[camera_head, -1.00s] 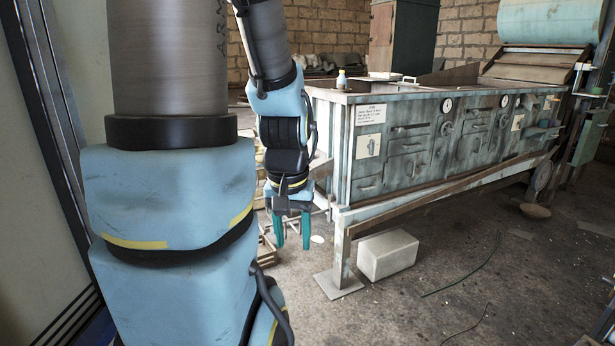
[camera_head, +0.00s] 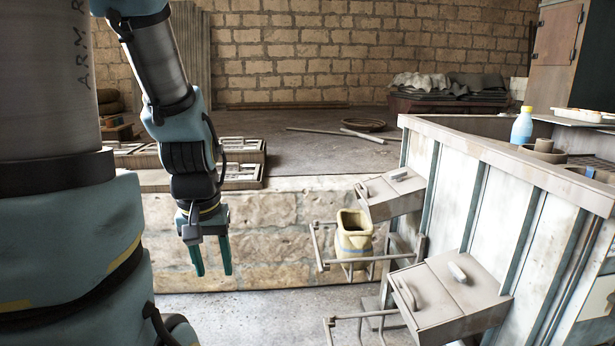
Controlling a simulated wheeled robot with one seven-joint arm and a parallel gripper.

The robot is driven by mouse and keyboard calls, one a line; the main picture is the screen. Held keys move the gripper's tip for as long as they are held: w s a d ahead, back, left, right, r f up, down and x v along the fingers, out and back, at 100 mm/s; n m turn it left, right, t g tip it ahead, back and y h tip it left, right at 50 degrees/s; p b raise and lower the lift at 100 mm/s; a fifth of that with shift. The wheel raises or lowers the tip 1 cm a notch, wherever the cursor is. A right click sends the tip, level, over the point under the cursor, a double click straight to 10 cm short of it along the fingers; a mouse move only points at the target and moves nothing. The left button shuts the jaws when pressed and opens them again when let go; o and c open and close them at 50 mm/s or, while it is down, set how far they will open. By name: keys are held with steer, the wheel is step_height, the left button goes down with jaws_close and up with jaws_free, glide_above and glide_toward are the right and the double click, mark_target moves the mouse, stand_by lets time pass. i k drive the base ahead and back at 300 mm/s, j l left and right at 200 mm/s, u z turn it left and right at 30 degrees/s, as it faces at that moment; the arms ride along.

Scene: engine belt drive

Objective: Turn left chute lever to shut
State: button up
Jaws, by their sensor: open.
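Two grey metal chutes stick out from the end of the large machine. The left, farther chute (camera_head: 391,196) has a small pale lever (camera_head: 399,174) on its top and a bar-like handle at its front edge. The nearer chute (camera_head: 452,300) has a similar pale lever (camera_head: 457,271) and a curved handle (camera_head: 404,292). I cannot tell from the picture whether the left lever stands at open or shut. My gripper (camera_head: 210,272) is open and empty, with green fingers pointing down. It hangs left of both chutes, apart from them.
A yellowish sack (camera_head: 354,238) stands open in a metal rack under the left chute. Another rack (camera_head: 362,320) is below the nearer chute. A bottle (camera_head: 522,126) stands on the machine top. A low stone ledge (camera_head: 270,225) runs behind my gripper.

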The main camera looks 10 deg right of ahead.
mark_target(397, 176)
steer(key=i+j+u, duration=0.1)
steer(key=i+u, duration=0.2)
steer(key=i, duration=0.45)
steer(key=i+u, duration=0.3)
steer(key=i, duration=0.4)
steer(key=i+z, duration=0.4)
steer(key=i+j+z, duration=0.15)
steer(key=i+z, duration=0.3)
